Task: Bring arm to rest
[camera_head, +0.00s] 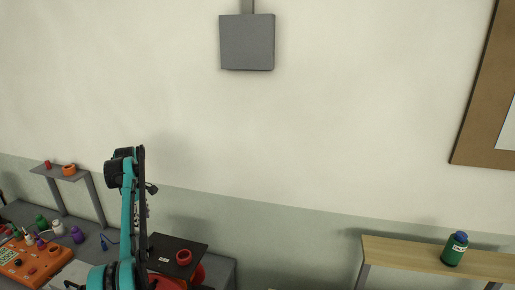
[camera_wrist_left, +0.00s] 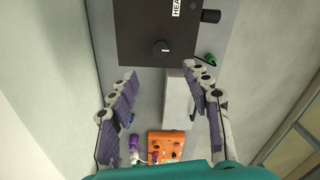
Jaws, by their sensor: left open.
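My left arm (camera_head: 127,215) rises at the left of the head view, teal with a black elbow, and folds back down on itself. In the left wrist view my left gripper (camera_wrist_left: 165,95) is open, its two fingers wide apart with nothing between them. The fingers hang over the bench area, with a dark plate (camera_wrist_left: 145,30) carrying a knob and a white label ahead of them. In the head view the gripper is hard to make out against the arm. My right gripper is in neither view.
A dark plate with a red ring (camera_head: 183,257) is beside my arm. An orange panel (camera_head: 35,262), several small bottles and a small shelf (camera_head: 60,173) are at left. A wooden shelf (camera_head: 410,255) with a green bottle (camera_head: 454,249) is at right.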

